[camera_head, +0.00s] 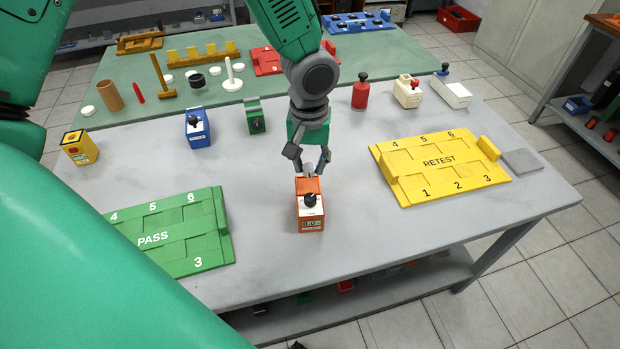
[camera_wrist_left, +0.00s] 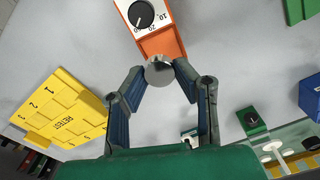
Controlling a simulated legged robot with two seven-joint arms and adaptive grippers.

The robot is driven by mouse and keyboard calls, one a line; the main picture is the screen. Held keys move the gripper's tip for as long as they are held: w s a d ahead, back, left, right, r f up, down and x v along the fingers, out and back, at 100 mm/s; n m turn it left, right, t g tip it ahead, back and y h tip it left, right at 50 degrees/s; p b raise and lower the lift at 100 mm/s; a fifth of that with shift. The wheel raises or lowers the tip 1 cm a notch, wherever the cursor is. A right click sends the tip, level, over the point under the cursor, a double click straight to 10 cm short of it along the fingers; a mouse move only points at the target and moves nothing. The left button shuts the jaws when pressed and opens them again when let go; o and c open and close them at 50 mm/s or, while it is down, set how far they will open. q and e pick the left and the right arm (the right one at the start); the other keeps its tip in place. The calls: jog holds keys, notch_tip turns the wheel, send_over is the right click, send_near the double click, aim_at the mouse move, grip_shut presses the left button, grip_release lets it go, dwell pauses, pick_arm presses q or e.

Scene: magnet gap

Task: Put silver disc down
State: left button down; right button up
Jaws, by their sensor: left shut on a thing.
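My left gripper (camera_head: 309,163) reaches down over the grey table, with its fingers just behind an orange and white device. It is shut on the silver disc, which shows between the fingertips in the left wrist view (camera_wrist_left: 160,70). The disc is at the edge of the orange device (camera_head: 311,218), which has a black knob and a small display. I cannot tell whether the disc touches the device. In the wrist view the device (camera_wrist_left: 162,42) lies just beyond the disc. My right gripper is not in view.
A green PASS tray (camera_head: 180,238) lies left and a yellow RETEST tray (camera_head: 438,160) right; their visible slots look empty. A grey plate (camera_head: 522,161) sits by the right edge. Blue (camera_head: 198,128), green (camera_head: 256,117) and yellow (camera_head: 79,147) devices stand behind. Bare table surrounds the orange device.

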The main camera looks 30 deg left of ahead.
pick_arm(q)
jog(key=shift+d, duration=0.15)
jog(key=shift+r, duration=0.15)
jog(key=r+n, duration=0.1)
jog(key=n, duration=0.1)
jog(key=shift+s+r+n, duration=0.15)
jog(key=shift+n, duration=0.15)
jog(key=r+n, duration=0.1)
jog(key=n+p, duration=0.1)
jog(key=n, duration=0.1)
jog(key=shift+a+r, duration=0.35)
jog(key=shift+a, duration=0.05)
jog(key=n, duration=0.1)
jog(key=r+n, duration=0.1)
jog(key=n, duration=0.1)
jog(key=shift+w+a+r, duration=0.15)
jog(key=shift+w+r, duration=0.1)
jog(key=shift+f, duration=0.2)
send_over(308, 184)
notch_tip(308, 184, down, 6)
jog(key=shift+r, duration=0.25)
jog(key=shift+f+b, duration=0.3)
jog(key=shift+f, duration=1.7)
